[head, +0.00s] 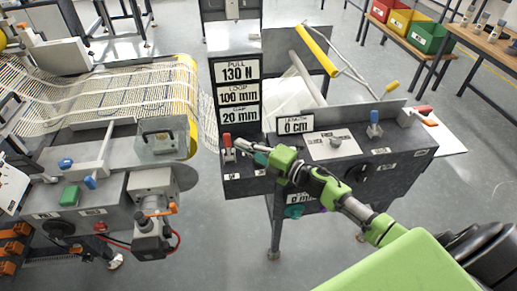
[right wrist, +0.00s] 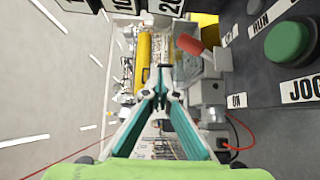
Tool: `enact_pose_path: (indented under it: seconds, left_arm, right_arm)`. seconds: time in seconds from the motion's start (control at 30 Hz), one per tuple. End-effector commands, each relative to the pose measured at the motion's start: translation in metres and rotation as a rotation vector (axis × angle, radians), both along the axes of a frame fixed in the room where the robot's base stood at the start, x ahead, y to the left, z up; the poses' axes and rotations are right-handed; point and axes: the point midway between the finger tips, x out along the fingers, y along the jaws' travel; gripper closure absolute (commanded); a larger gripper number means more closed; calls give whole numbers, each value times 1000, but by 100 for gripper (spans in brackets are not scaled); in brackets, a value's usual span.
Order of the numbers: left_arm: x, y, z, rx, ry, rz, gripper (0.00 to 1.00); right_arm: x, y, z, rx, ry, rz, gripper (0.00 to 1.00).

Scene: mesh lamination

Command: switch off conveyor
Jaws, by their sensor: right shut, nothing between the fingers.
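In the head view the conveyor carries white mesh (head: 95,85) over a yellow roller (head: 186,85) at the left. A red-handled lever (head: 227,140) stands upright at the left corner of the right-hand bench. My right gripper (head: 240,144) is shut and empty, close beside this lever. In the right wrist view a red handle (right wrist: 190,45) is just beyond and right of the shut fingertips (right wrist: 160,92); I cannot tell whether they touch it. Labels "ON" and "RUN" and a large green button (right wrist: 290,42) are at the right there. My left gripper is not in view.
The right-hand bench (head: 400,155) also has a blue-handled lever (head: 375,130) and a black knob (head: 357,171). A sign stack (head: 237,90) stands behind its left corner. Open floor (head: 205,215) separates it from the left machine. Coloured bins (head: 405,22) are far right.

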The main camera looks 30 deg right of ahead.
Motion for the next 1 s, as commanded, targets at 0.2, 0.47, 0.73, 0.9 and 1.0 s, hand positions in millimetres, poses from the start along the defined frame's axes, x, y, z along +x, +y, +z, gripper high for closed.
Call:
enact_pose_path:
  seconds: [0.2, 0.47, 0.73, 0.9, 1.0]
  left_arm:
    - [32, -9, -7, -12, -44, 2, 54]
    - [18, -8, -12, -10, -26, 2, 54]
    - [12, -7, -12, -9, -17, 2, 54]
    - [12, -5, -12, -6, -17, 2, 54]
    - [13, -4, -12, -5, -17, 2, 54]
  right_arm:
    - [-31, -18, 11, -3, 2, 4, 100]
    - [-46, -28, 20, 0, 0, 3, 100]
    - [-47, -29, 21, 1, 0, 3, 100]
    - [-47, -29, 21, 1, 0, 3, 100]
    - [-47, -29, 21, 3, 1, 1, 100]
